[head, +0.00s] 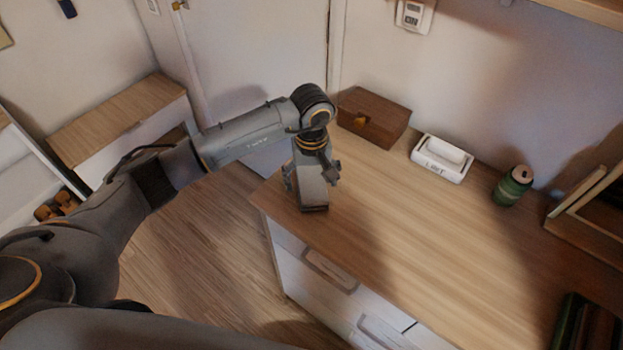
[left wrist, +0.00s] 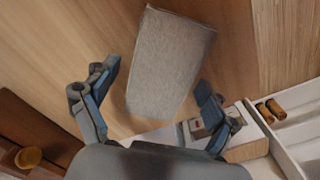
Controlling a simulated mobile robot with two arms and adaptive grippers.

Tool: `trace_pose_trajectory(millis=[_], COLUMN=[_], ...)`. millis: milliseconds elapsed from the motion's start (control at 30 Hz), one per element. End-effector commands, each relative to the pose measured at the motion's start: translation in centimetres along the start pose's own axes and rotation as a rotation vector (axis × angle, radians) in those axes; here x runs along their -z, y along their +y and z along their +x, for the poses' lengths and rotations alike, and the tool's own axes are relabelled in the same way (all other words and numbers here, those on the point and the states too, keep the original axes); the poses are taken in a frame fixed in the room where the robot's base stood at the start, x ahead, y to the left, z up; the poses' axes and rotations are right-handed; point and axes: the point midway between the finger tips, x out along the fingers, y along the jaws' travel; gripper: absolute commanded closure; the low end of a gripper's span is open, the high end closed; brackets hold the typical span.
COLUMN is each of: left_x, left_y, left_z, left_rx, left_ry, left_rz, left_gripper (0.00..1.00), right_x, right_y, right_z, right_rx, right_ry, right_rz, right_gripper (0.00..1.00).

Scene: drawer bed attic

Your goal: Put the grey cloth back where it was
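The grey cloth (left wrist: 168,62) shows in the left wrist view as a flat, folded-looking rectangle against a wood-coloured surface. My left gripper (head: 312,185) is over the near left corner of the dresser top in the head view, pointing down. In the left wrist view its two fingers (left wrist: 158,85) are spread, one on each side of the cloth's lower part, with visible gaps between. In the head view a grey block shape sits between the fingers; I cannot tell cloth from gripper there. My right gripper is not in view.
On the dresser top (head: 400,230) stand a brown wooden box (head: 374,117), a white tray (head: 442,158), a green can (head: 513,186) and a wooden frame at right. The middle of the top is clear. A low white cabinet (head: 120,125) with a wooden top stands at left.

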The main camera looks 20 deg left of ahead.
Motion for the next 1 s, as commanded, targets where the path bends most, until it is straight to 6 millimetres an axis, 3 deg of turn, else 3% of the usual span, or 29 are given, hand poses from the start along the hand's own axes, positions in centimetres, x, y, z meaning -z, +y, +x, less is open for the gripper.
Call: trace_pose_trajectory(millis=[300, 367, 800, 1000], left_x=[0.0, 0.1, 0.1, 0.0], left_y=[0.0, 0.1, 0.0, 0.0], left_z=[-0.6, -1.0, -9.8, -11.9], left_rx=[-0.001, -0.003, -0.001, 0.000], left_ry=[0.000, 0.003, 0.005, 0.001], left_rz=[0.000, 0.001, 0.001, -0.001], left_gripper=[0.14, 0.14, 0.14, 0.14], right_x=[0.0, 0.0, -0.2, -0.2], right_y=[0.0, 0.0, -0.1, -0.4], right_z=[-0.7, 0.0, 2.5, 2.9], right_rx=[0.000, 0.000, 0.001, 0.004], right_ry=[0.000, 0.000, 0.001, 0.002], right_rz=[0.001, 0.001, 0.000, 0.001], right_gripper=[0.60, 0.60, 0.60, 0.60])
